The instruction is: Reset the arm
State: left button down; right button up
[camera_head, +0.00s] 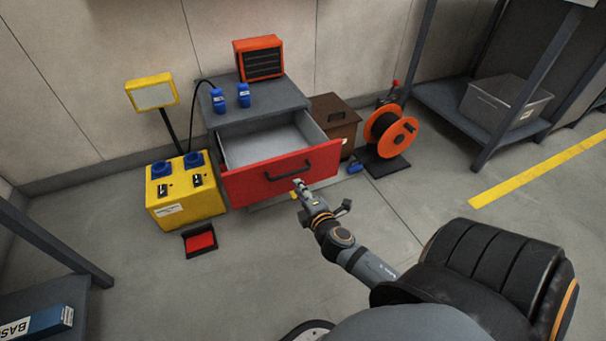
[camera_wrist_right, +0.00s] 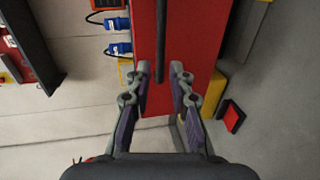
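My right gripper (camera_head: 301,188) is in front of the pulled-out drawer (camera_head: 262,178), just below its dark bar handle (camera_head: 288,172). In the right wrist view my right gripper (camera_wrist_right: 160,72) is open, its two fingertips apart. The red drawer front (camera_wrist_right: 190,30) shows behind the fingers. The end of the dark handle (camera_wrist_right: 161,40) appears between the fingertips in that view; I cannot tell whether they touch it. The drawer inside (camera_head: 265,142) looks empty. My left gripper is not in view.
A yellow power box (camera_head: 184,190) with a lamp (camera_head: 152,95) stands left of the drawer cabinet (camera_head: 262,98). A red-lined tray (camera_head: 200,240) lies on the floor. A brown box (camera_head: 336,118) and an orange cable reel (camera_head: 390,132) stand right. The floor in front is mostly clear.

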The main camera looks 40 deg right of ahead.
jog(key=v, duration=0.2)
jog(key=shift+s+r, duration=0.1)
jog(key=shift+s, duration=0.15)
